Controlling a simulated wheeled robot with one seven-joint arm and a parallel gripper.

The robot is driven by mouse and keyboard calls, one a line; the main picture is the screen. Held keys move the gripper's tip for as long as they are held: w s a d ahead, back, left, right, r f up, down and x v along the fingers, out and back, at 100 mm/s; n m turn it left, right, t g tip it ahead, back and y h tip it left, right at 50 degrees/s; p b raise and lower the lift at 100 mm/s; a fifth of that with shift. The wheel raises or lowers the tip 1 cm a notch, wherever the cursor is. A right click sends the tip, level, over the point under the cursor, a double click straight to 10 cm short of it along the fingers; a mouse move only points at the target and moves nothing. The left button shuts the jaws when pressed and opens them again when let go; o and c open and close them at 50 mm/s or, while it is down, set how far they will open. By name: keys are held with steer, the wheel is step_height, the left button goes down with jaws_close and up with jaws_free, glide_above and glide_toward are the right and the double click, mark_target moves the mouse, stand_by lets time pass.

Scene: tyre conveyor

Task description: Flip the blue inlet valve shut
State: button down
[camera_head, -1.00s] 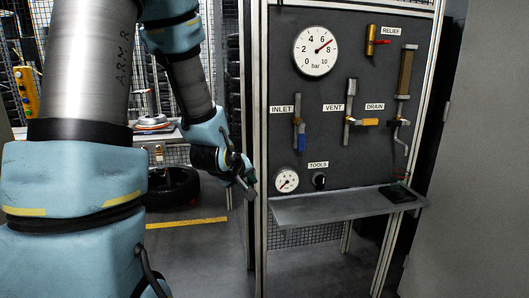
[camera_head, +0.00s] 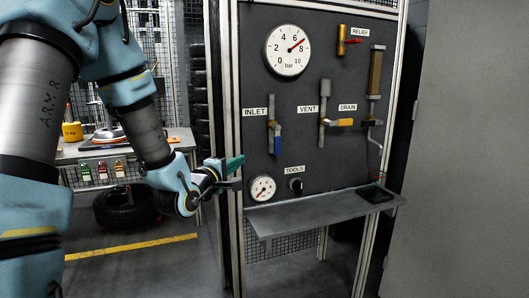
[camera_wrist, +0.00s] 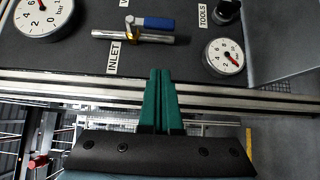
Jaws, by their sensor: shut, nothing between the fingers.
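The blue inlet valve handle (camera_head: 277,143) hangs straight down along its vertical pipe, below the INLET label (camera_head: 255,112) on the dark panel. In the wrist view the blue handle (camera_wrist: 154,23) lies along the metal pipe, beyond my fingertips.
The vent valve has a yellow handle (camera_head: 345,122) pointing sideways. A large gauge (camera_head: 288,51), a small gauge (camera_head: 262,189) and a black knob (camera_head: 296,185) are on the panel. A metal shelf (camera_head: 310,215) juts out below. The frame post (camera_head: 229,140) stands beside my gripper.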

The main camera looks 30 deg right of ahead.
mark_target(276, 139)
steer(key=s+d+p+x, duration=0.1)
steer(key=p+x, duration=0.3)
steer(key=x, duration=0.8)
steer(key=shift+s+d+p, duration=0.35)
steer(key=shift+d+p, duration=0.05)
steer(key=shift+d, duration=0.3)
steer(key=shift+f+b, duration=0.15)
steer(key=shift+b, duration=0.15)
steer(key=shift+d+b, duration=0.15)
steer(key=shift+b, duration=0.45)
